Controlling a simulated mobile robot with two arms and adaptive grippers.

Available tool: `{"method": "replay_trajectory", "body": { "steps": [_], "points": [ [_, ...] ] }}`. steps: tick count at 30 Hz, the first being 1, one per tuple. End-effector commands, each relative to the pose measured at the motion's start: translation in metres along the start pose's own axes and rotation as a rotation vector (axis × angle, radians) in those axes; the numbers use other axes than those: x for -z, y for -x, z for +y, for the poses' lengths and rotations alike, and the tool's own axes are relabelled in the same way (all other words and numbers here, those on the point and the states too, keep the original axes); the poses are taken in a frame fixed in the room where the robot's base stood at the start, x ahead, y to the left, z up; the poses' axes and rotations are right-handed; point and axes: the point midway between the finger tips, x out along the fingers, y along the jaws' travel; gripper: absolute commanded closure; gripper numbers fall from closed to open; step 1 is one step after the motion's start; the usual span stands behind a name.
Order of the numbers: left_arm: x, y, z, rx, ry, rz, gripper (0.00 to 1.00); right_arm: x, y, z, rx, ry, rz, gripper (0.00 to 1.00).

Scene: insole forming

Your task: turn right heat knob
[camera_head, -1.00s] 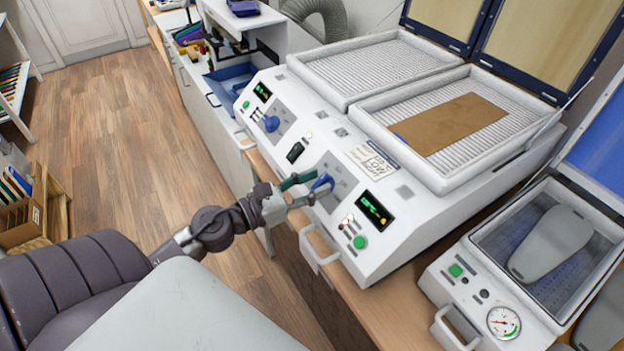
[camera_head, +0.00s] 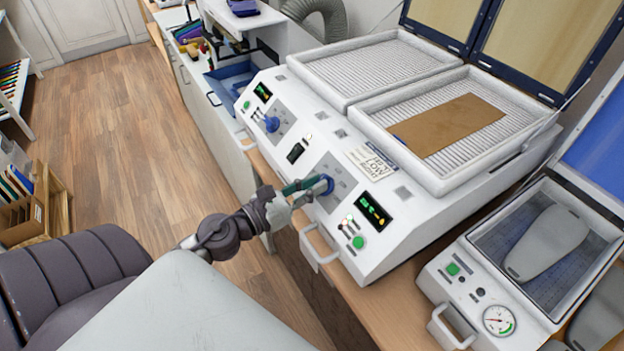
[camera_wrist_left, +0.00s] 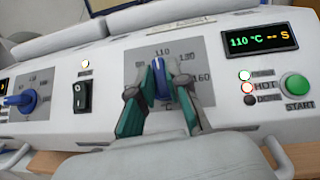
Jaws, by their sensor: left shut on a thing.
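The right heat knob (camera_head: 327,184) is blue and sits on the grey dial plate on the machine's front panel. It also shows in the left wrist view (camera_wrist_left: 160,80), with its pointer near upright by the 110 mark. My left gripper (camera_head: 316,186) is shut on the knob, one green-grey finger on each side of it. The gripper also shows in the left wrist view (camera_wrist_left: 160,92). The display (camera_head: 374,210) right of the knob is lit; in the wrist view it reads 110 °C (camera_wrist_left: 260,41). My right gripper is not in view.
The left heat knob (camera_head: 272,124) and a black switch (camera_head: 295,153) are on the same panel. A green start button (camera_head: 358,242) and a white handle (camera_head: 318,250) are close by. A brown sheet (camera_head: 447,124) lies in the right tray. A vacuum press (camera_head: 490,285) stands at the right.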

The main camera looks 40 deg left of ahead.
Motion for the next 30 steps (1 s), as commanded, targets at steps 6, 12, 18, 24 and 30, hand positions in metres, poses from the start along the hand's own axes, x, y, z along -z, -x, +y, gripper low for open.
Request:
{"method": "replay_trajectory", "body": {
  "steps": [6,12,18,24,30],
  "points": [
    [-0.004,0.000,-0.004,-0.130,0.119,0.002,1.00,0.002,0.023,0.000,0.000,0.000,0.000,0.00],
    [-0.003,-0.001,-0.006,-0.271,0.247,-0.001,1.00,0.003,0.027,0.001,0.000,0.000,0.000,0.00],
    [-0.003,-0.002,-0.007,-0.414,0.378,-0.004,1.00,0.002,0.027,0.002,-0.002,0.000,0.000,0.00],
    [-0.004,-0.004,-0.009,-0.557,0.506,-0.005,1.00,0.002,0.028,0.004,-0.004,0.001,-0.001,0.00],
    [-0.006,-0.005,-0.010,-0.699,0.633,-0.006,1.00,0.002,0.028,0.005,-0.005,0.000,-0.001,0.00]
  ]
}}
